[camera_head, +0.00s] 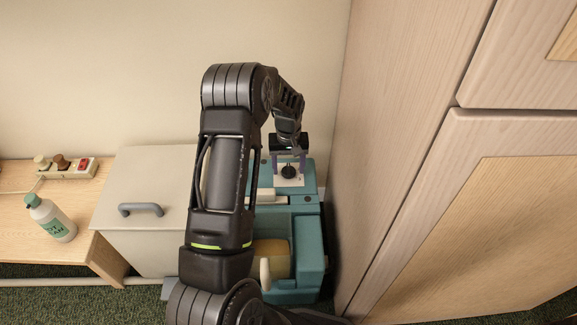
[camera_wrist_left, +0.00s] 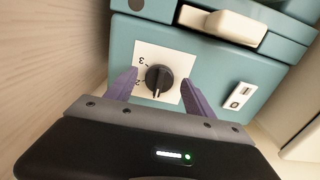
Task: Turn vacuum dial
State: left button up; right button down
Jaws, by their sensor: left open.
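The vacuum (camera_head: 307,235) is a teal machine standing between a beige box and a wooden cabinet. Its black dial (camera_head: 288,171) sits on a white plate on the top. In the left wrist view the dial (camera_wrist_left: 159,79) shows large on its white plate (camera_wrist_left: 146,55), with the numbers 3 and 2 printed to its left. My left gripper (camera_head: 289,163) is open, its two purple fingers on either side of the dial. In the wrist view the left gripper (camera_wrist_left: 158,88) has a finger left and right of the dial, with visible gaps. My right gripper is not in view.
A white rocker switch (camera_wrist_left: 240,96) is right of the dial in the wrist view. A beige box (camera_head: 118,217) with a grey handle stands left of the vacuum. A wooden table (camera_head: 25,230) holds a bottle (camera_head: 50,218) and a power strip (camera_head: 68,170). A tall wooden cabinet (camera_head: 400,130) closes off the right side.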

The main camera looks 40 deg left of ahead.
aim_at(289, 169)
pick_arm(q)
jog(key=shift+r+p, duration=1.2)
jog(key=shift+r, duration=2.7)
